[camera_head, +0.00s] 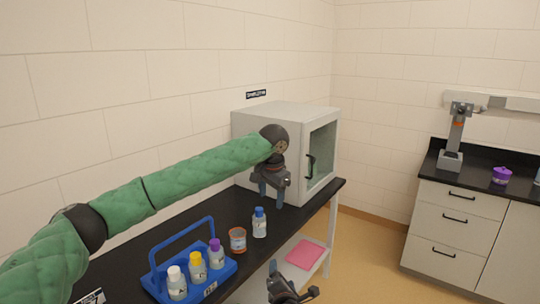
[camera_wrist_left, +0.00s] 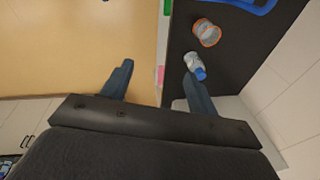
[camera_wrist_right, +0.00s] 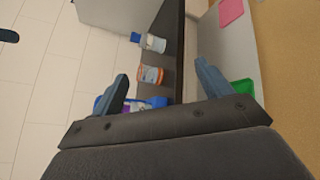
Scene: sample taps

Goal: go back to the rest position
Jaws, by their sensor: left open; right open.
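My left gripper (camera_head: 270,192) is open and empty, pointing down in front of the white cabinet, above the far end of the black bench. In the left wrist view its fingers (camera_wrist_left: 158,88) are apart, with the blue-capped bottle (camera_wrist_left: 195,65) beside the right finger; I cannot tell whether they touch. My right gripper (camera_head: 292,292) is low at the bottom of the head view, in front of the bench edge. In the right wrist view its fingers (camera_wrist_right: 162,85) are apart with nothing held between them. The blue-capped bottle (camera_head: 259,223) stands upright on the bench.
The white cabinet (camera_head: 270,120) stands at the bench's far end. An orange-rimmed jar (camera_head: 238,240) stands near a blue carrier (camera_head: 163,287) holding several bottles. A pink item (camera_head: 305,254) lies on the lower shelf. Floor (camera_head: 365,265) is clear before the drawer counter (camera_head: 455,215).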

